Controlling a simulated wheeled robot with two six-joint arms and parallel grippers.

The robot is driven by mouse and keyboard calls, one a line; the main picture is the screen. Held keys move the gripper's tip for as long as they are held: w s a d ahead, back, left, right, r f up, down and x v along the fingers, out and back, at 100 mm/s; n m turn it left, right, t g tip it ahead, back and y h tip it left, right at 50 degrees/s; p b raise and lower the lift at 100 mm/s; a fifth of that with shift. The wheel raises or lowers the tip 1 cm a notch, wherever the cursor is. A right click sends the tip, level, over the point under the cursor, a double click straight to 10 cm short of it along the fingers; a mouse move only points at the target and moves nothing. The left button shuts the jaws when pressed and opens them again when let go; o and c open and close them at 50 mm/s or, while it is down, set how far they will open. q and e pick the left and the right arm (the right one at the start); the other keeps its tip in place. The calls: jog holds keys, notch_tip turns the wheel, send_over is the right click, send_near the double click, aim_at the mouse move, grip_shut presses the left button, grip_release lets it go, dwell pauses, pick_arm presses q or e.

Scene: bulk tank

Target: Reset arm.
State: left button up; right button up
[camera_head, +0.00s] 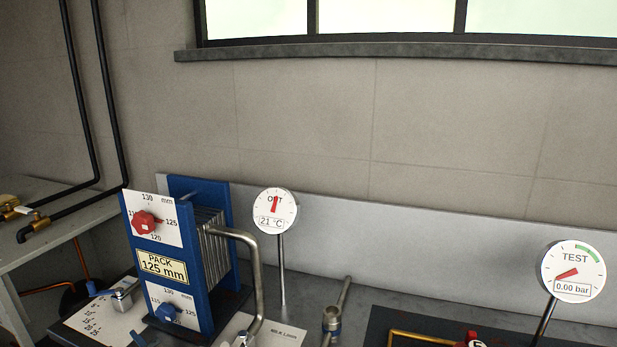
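Neither of my arms nor grippers shows in the head view. A blue plate pack (205,250) stands at the lower left of the bench, with a label (163,266) reading PACK 125 mm. A red knob (144,222) sits on its upper mm dial and a blue knob (167,312) on its lower one. A round OUT gauge (274,211) on a post reads 21 °C. A round TEST gauge (573,272) at the right reads 0.00 bar.
A metal pipe fitting (332,318) stands mid-bench. Black pipes with brass valves (38,222) are at the left. A red part (472,341) is cut off at the bottom edge. A window is above.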

pick_arm(q)
jog(key=s+d+f+n+g+h, duration=0.3)
jog(key=s+f+n+h, duration=0.3)
jog(key=s+f+n, duration=0.6)
jog(key=s+d+f+n+g+h, duration=0.1)
jog(key=s+d+n+g+h, duration=0.1)
jog(key=s+d+n+h, duration=0.45)
jog(key=s+d+f+n+g+h, duration=0.15)
jog(key=s+d+n, duration=0.3)
jog(key=s, duration=0.55)
jog(key=a+f+g+y, duration=0.1)
jog(key=a+f, duration=0.1)
jog(key=f, duration=1.4)
jog(key=a+f+g, duration=0.1)
jog(key=a+f, duration=0.1)
jog(key=f, duration=1.4)
jog(key=s+f, duration=1.7)
jog(key=s, duration=0.1)
jog(key=shift+a+g, duration=0.35)
